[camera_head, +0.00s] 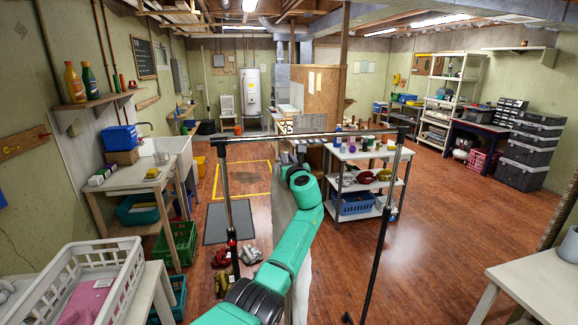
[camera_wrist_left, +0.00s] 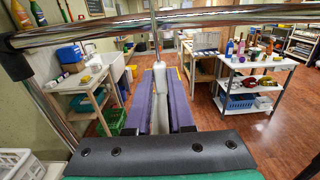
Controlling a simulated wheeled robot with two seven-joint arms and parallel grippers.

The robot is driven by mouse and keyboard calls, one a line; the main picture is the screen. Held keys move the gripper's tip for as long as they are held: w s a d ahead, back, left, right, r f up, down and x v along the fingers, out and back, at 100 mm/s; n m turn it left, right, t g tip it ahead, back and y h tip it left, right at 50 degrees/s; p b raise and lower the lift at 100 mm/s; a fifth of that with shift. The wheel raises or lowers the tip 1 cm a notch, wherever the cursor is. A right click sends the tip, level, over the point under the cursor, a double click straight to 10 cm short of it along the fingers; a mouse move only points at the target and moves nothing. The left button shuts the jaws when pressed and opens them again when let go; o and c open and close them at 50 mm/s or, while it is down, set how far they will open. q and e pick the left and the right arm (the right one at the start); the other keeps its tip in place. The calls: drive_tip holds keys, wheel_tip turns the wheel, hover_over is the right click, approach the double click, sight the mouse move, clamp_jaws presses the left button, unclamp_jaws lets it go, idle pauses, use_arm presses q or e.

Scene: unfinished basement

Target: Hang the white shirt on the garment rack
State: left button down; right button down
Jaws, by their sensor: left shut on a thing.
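The garment rack (camera_head: 320,134) stands ahead, with a chrome top bar and dark posts; its bar also crosses the top of the left wrist view (camera_wrist_left: 230,17). My left gripper (camera_head: 287,156) is at the bar, near the middle of its span. In the left wrist view its purple fingers (camera_wrist_left: 165,80) are shut on the white shirt (camera_wrist_left: 158,66), seen edge-on as a narrow pale strip. A thin hanger hook (camera_wrist_left: 154,30) rises from it to the bar; I cannot tell whether it rests over the bar. The shirt (camera_head: 283,205) hangs down, partly hidden by my arm. My right gripper is not in view.
A white laundry basket (camera_head: 75,265) with pink cloth stands at lower left. A sink table (camera_head: 130,175) is along the left wall. A loaded white shelf cart (camera_head: 360,152) stands behind the rack's right half. A white table (camera_head: 535,285) is at lower right. Open floor lies right of the rack.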

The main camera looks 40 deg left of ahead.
use_arm(q)
drive_tip(key=shift+w+a, duration=0.15)
drive_tip(key=shift+a, duration=0.2)
drive_tip(key=shift+f+b, duration=0.95)
drive_tip(key=shift+f, duration=0.7)
drive_tip(key=c, duration=0.7)
unclamp_jaws()
drive_tip(key=shift+d, duration=0.1)
drive_tip(key=b+v, duration=0.3)
drive_tip(key=v, duration=1.1)
drive_tip(key=shift+s+d, duration=0.2)
drive_tip(key=shift+d, duration=0.05)
